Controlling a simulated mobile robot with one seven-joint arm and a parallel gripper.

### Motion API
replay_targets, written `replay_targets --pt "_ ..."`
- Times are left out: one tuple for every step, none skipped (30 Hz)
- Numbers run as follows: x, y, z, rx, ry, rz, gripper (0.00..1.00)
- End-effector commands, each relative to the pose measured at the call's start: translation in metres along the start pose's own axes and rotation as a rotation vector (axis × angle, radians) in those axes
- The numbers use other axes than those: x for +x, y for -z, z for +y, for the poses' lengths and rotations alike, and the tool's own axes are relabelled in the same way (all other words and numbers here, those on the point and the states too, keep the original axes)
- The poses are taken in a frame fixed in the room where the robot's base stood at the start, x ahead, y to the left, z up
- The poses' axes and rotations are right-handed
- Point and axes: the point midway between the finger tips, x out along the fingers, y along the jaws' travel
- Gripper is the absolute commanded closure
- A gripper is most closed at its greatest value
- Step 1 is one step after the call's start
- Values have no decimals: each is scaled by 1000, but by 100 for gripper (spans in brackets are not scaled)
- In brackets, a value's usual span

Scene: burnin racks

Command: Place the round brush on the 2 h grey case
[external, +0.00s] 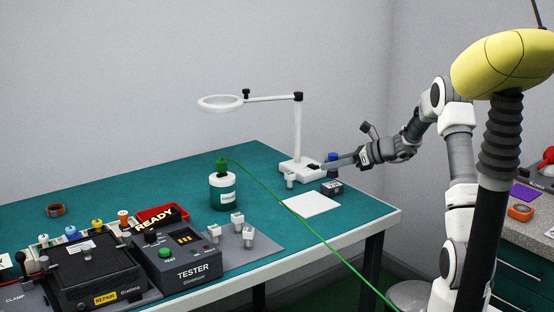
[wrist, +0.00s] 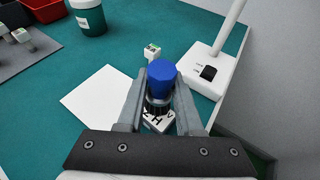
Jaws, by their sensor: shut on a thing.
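The round brush, with a blue top, shows in the wrist view (wrist: 161,78) and the external view (external: 333,156). My gripper (wrist: 158,103) is shut on it, one finger on each side below the blue part. In the external view my gripper (external: 326,165) reaches in from the right. The small grey case (external: 332,188) with a pale lettered top sits on the teal table just below the brush. In the wrist view its lettered top (wrist: 160,122) shows partly behind the brush and fingers. I cannot tell whether the brush touches it.
The white magnifier lamp stand (external: 299,168) is close behind the case. A small white-topped part (external: 290,179) stands beside it. A white sheet (external: 311,204) lies left of the case. A green cable (external: 300,232) crosses from the bottle (external: 223,193). The tester (external: 183,252) stands front left.

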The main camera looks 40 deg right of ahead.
Motion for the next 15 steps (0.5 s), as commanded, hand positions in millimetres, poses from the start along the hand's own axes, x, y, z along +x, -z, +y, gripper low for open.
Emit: replay_targets --pt "4 11 0 3 -1 1 100" --pt "6 15 0 2 -1 0 100" --pt "8 20 0 3 -1 0 100" --pt "9 22 0 2 -1 0 100" --pt "9 23 0 0 0 0 100" --pt "9 22 0 -1 0 0 100" --pt "9 22 0 -1 0 -1 100" --pt "9 21 0 -1 0 -1 100" --pt "8 21 0 -1 0 -1 100" --pt "8 21 0 -1 0 -1 100" --pt "8 21 0 -1 0 -1 100" --pt "9 22 0 -1 0 -1 100" --pt "9 23 0 -1 0 -1 100" --pt "9 24 0 0 0 -1 100" --pt "10 25 0 0 0 -1 100"
